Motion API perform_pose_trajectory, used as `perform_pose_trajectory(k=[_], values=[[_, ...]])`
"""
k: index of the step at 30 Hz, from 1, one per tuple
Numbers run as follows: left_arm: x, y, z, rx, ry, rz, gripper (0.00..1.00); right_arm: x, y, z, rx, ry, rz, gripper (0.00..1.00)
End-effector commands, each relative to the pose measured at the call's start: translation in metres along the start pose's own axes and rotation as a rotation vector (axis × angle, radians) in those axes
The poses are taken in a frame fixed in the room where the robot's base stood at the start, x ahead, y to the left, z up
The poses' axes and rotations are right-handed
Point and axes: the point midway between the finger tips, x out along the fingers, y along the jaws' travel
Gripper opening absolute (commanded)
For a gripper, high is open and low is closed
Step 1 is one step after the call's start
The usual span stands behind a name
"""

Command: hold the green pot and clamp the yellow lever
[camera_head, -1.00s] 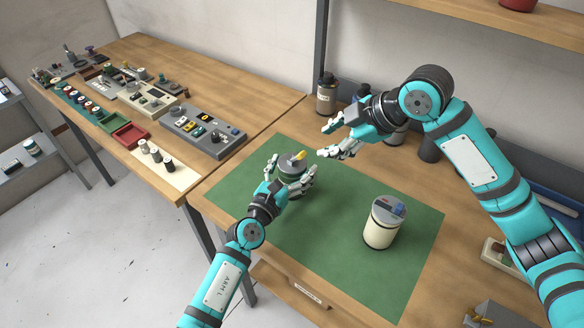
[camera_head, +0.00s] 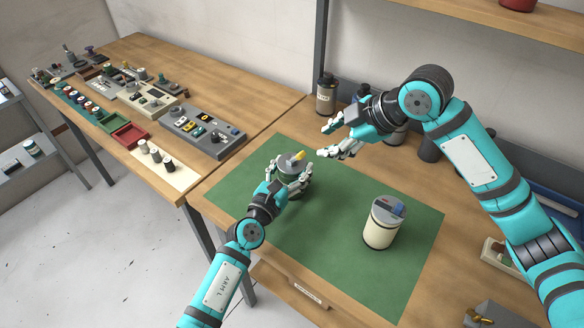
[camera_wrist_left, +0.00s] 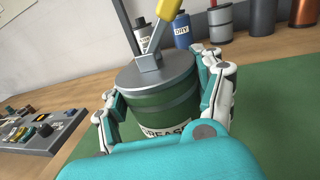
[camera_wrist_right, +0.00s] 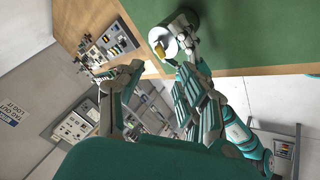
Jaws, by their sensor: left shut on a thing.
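The green pot (camera_wrist_left: 162,104), with a grey lid and part of a "GREASE" label, stands on the green mat (camera_head: 330,225). My left gripper (camera_head: 289,180) is shut around its sides; the fingers also show on both sides of it in the left wrist view (camera_wrist_left: 165,95). The yellow lever (camera_head: 297,156) stands tilted on the pot's lid; it also shows in the left wrist view (camera_wrist_left: 160,22) and the right wrist view (camera_wrist_right: 160,50). My right gripper (camera_head: 328,140) is open and empty, above and right of the pot, apart from the lever.
A cream pot (camera_head: 382,228) with a grey lid stands on the mat to the right. Dark canisters (camera_head: 326,95) stand along the back. A second table (camera_head: 110,70) at left holds trays and small parts. The mat between the pots is clear.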

Motion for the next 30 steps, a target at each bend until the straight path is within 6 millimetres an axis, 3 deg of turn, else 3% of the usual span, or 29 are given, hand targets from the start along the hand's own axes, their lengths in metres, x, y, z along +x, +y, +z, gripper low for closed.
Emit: perform_pose_trajectory(k=[1,5,8,10,15,19,25,30], values=[[0.0,0.0,-0.001,-0.001,0.001,0.0,0.18,0.0,0.001,0.0,0.0,-0.001,0.003,0.31],[0.0,0.0,-0.001,-0.001,0.001,0.0,0.18,0.0,0.012,0.006,0.006,-0.011,0.065,0.14],[0.0,0.0,-0.001,-0.001,0.001,0.0,0.18,-0.002,0.036,0.016,0.011,-0.03,0.197,0.01],[0.0,0.0,-0.001,-0.001,0.001,0.0,0.18,-0.009,0.06,0.024,0.003,-0.048,0.331,0.0],[0.0,0.0,-0.001,-0.001,0.001,0.0,0.18,-0.047,0.117,0.039,-0.086,-0.081,0.707,0.0],[0.0,0.0,-0.001,-0.001,0.001,0.0,0.18,-0.085,0.144,0.036,-0.225,-0.092,0.961,0.0],[0.0,0.0,-0.001,-0.001,0.002,0.0,0.18,-0.137,0.151,0.006,-0.552,-0.085,1.26,0.0],[0.0,0.0,-0.001,-0.001,0.002,0.0,0.18,-0.153,0.124,-0.03,-0.918,-0.06,1.387,0.0]])
